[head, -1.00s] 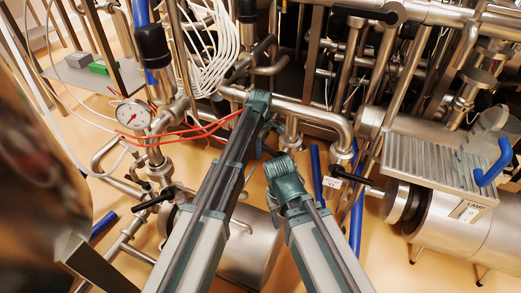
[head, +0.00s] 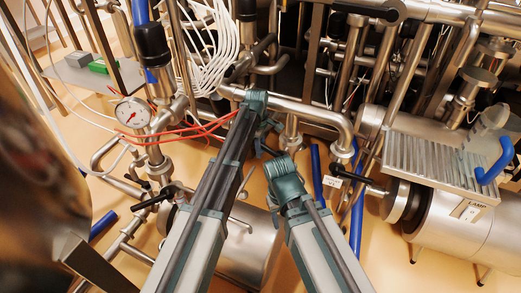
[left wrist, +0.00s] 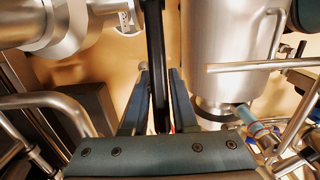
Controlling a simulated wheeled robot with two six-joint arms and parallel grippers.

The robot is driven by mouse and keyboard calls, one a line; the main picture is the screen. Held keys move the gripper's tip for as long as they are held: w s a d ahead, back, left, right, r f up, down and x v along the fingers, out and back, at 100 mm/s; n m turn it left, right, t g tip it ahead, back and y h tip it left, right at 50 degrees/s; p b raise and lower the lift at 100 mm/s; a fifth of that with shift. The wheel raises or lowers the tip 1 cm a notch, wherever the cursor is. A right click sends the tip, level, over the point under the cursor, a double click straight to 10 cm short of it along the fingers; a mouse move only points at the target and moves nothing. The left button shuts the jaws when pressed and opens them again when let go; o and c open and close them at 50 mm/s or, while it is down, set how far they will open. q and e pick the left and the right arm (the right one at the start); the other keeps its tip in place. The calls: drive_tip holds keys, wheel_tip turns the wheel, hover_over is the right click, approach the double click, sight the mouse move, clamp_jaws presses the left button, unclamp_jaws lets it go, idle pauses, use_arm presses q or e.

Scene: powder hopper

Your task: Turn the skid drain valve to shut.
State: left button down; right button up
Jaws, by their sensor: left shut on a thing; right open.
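In the left wrist view, my left gripper (left wrist: 158,128) is shut on a black bar-shaped handle (left wrist: 155,50), which runs up the picture from between its fingers. In the head view, my left gripper (head: 268,143) is at the end of the higher arm, small and partly hidden by my own arm links. My right gripper (head: 273,208) is lower, open and mostly hidden by its wrist. A black lever (head: 357,179) with a white tag (head: 332,181) is to the right of both grippers, apart from them. I cannot tell which handle belongs to the skid drain valve.
Steel pipes (head: 300,108) cross behind my arms. A pressure gauge (head: 132,114) and another black lever (head: 153,198) are at left. A ribbed step (head: 425,165) and steel cylinder (head: 470,225) fill the right. The yellow floor at lower right is partly clear.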

use_arm(q)
drive_tip(key=shift+s+d+f+g+h+b, duration=0.1)
drive_tip(key=shift+f+g+h+b, duration=0.45)
drive_tip(key=shift+f+h+b, duration=1.05)
drive_tip(key=shift+s+d+f+g+h+b, duration=0.1)
drive_tip(key=shift+f+g+h+b, duration=0.5)
drive_tip(key=shift+h+b, duration=1.1)
drive_tip(key=shift+y+b, duration=0.55)
drive_tip(key=shift+y, duration=0.05)
drive_tip(key=c, duration=0.8)
unclamp_jaws()
drive_tip(key=shift+f, duration=0.1)
drive_tip(key=shift+o, duration=0.5)
drive_tip(key=shift+w, duration=0.1)
drive_tip(key=shift+r, duration=0.2)
